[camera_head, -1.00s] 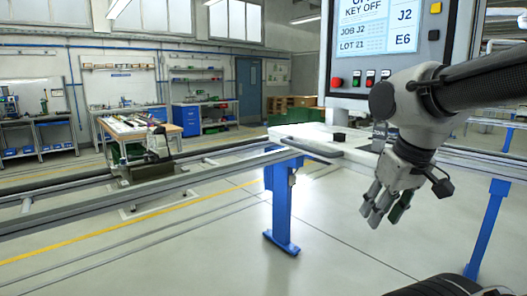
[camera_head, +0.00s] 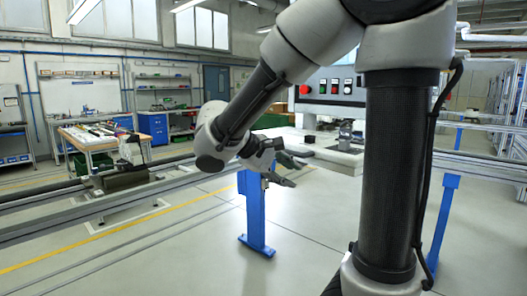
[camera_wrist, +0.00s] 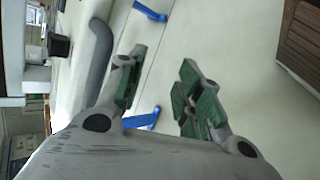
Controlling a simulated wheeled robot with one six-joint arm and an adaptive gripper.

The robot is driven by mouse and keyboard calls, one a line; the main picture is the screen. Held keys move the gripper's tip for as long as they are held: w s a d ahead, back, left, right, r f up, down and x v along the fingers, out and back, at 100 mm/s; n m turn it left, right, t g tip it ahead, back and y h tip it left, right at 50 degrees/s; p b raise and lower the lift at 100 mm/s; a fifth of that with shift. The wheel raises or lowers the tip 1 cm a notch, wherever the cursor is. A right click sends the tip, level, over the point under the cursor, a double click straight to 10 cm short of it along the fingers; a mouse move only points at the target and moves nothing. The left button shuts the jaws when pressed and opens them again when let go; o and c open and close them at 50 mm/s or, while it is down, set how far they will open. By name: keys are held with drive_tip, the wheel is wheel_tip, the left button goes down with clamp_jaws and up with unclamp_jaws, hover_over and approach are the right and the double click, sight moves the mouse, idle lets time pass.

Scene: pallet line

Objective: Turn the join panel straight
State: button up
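No part is clearly marked as the join panel. A white slab (camera_head: 345,158) lies on the line at the middle, with a grey bar (camera_head: 325,154) and small dark fittings on it; its exact angle is hard to tell. In the wrist view the slab (camera_wrist: 72,85) is at the left, with the grey rounded bar (camera_wrist: 99,62) and a black knob (camera_wrist: 59,46). My gripper (camera_head: 290,172) is just left of the slab's near end, fingers pointing right. Its green-padded fingers (camera_wrist: 163,94) are wide apart, with only floor between them. It appears to touch nothing.
A control box (camera_head: 330,86) with a red button stands behind the slab, partly hidden by my arm. A blue support leg (camera_head: 255,212) stands below my gripper. Conveyor rails (camera_head: 60,212) run left. Brown slats (camera_wrist: 300,45) show in the wrist view. The foreground floor is clear.

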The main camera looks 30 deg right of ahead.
drive_tip(key=w+a+r+t+h, duration=0.4)
drive_tip(key=w+r+h, duration=0.1)
drive_tip(key=w, duration=0.3)
drive_tip(key=shift+m+g+y, duration=0.3)
drive_tip(key=x, duration=0.7)
drive_tip(key=shift+w+d+r, duration=0.1)
drive_tip(key=shift+d+r, duration=0.1)
clamp_jaws()
